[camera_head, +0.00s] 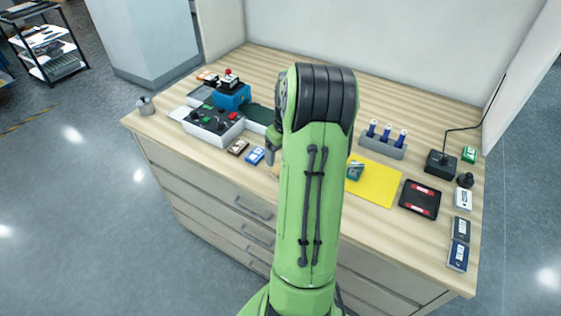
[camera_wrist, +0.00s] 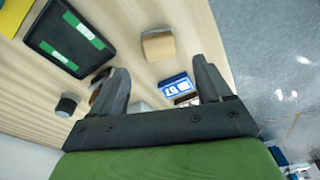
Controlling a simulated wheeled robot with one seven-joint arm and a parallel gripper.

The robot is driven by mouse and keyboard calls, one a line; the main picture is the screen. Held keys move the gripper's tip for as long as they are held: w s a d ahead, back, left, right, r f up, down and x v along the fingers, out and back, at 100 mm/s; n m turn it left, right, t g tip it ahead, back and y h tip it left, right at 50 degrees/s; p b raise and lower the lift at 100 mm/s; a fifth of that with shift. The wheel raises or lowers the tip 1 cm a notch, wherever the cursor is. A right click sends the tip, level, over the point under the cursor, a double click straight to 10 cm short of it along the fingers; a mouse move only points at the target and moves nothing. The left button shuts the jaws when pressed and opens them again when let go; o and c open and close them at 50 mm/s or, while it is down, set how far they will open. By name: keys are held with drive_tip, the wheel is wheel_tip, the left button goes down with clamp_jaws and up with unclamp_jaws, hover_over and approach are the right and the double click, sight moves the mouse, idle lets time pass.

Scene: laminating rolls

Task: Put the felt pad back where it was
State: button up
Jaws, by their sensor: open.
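My gripper (camera_wrist: 160,68) is open and empty, with its two dark fingers spread apart above the bench top. In the wrist view a tan block (camera_wrist: 158,45) with a darker side lies on the wood beyond the fingertips, apart from them. It may be the felt pad, but I cannot tell for certain. In the head view a small tan part of it (camera_head: 275,172) seems to show at the left edge of my arm.
A blue-and-white box (camera_wrist: 175,86) lies near the right finger. A black tray with green strips (camera_wrist: 70,38) and a dark knob (camera_wrist: 67,104) are to the left. The head view shows a yellow sheet (camera_head: 378,185), a red-marked tray (camera_head: 420,199) and a control box (camera_head: 213,124).

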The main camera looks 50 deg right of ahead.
drive_tip(key=w+a+r+n+h, duration=0.1)
drive_tip(key=w+a+r+n, duration=0.1)
drive_tip(key=a+r, duration=1.4)
drive_tip(key=s+a+t, duration=0.2)
drive_tip(key=s+a, duration=0.4)
drive_tip(key=a, duration=0.3)
drive_tip(key=s+a+n+t+y, duration=0.1)
drive_tip(key=s+a, duration=0.6)
drive_tip(key=a, duration=0.2)
drive_tip(key=shift+a+f+t+y, duration=0.25)
drive_tip(key=shift+f+t+y, duration=0.05)
drive_tip(key=shift+f+t, duration=0.1)
drive_tip(key=shift+s+d, duration=0.1)
